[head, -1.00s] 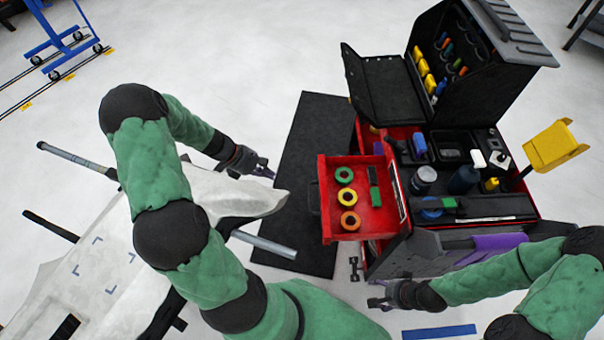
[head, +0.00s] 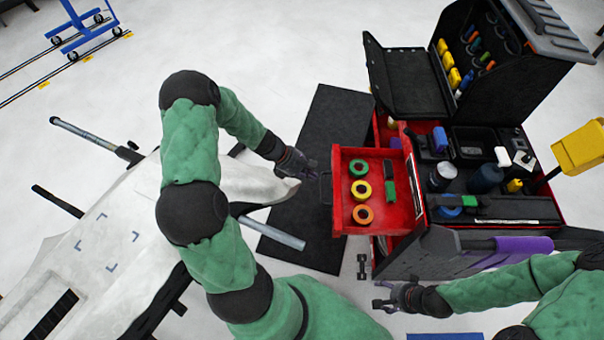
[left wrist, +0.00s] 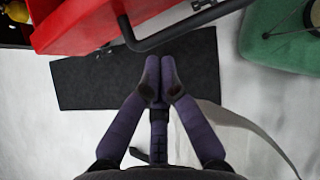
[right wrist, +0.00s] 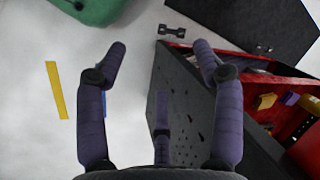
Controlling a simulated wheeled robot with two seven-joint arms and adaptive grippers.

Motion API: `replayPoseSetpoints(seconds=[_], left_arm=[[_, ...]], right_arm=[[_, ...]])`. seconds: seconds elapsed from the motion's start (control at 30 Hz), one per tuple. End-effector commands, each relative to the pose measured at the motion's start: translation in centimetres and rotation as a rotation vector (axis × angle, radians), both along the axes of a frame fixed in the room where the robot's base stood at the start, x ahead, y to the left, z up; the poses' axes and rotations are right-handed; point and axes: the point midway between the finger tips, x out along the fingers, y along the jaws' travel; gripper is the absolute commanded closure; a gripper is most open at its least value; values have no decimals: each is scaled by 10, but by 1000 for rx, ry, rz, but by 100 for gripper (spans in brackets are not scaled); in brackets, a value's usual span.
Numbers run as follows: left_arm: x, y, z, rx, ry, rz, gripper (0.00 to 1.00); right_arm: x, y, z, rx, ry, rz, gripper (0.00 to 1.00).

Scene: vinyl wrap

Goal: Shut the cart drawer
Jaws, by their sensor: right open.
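The red cart drawer (head: 345,222) stands open, pulled out to the left of the cart (head: 440,222) in the head view. It holds green, yellow and orange tape rolls and a green-and-black tool. Its dark handle (head: 325,188) is on the left front; the handle bar also crosses the top of the left wrist view (left wrist: 180,30). My left gripper (head: 312,166) is just left of the drawer front by the handle. Its fingertips are together with nothing between them; contact with the handle cannot be told. My right gripper (head: 382,296) is open and empty, below the drawer near the cart's lower side.
The cart top has an open black lid (head: 408,85), bottles and tools. A yellow bin (head: 580,147) sticks out at its right. A black mat (head: 330,115) lies on the floor beside the drawer. A pale panel (head: 95,240) on a stand is at the left.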

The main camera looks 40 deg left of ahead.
Motion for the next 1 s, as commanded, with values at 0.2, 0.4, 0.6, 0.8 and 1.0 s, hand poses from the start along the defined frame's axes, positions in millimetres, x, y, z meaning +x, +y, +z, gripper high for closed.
replayPoseSetpoints(seconds=[0.2,0.4,0.6,0.8,1.0], left_arm=[[2,-3,0,0,1,1,100],[2,-3,0,0,1,1,100],[7,-11,0,0,1,-1,100],[24,-38,0,0,0,-6,100],[52,-82,0,-1,0,-7,100]], right_arm=[[0,0,-1,0,0,0,32],[0,0,-1,0,0,0,32],[0,0,0,0,0,0,32],[0,0,1,0,0,0,32],[0,0,3,0,0,0,32]])
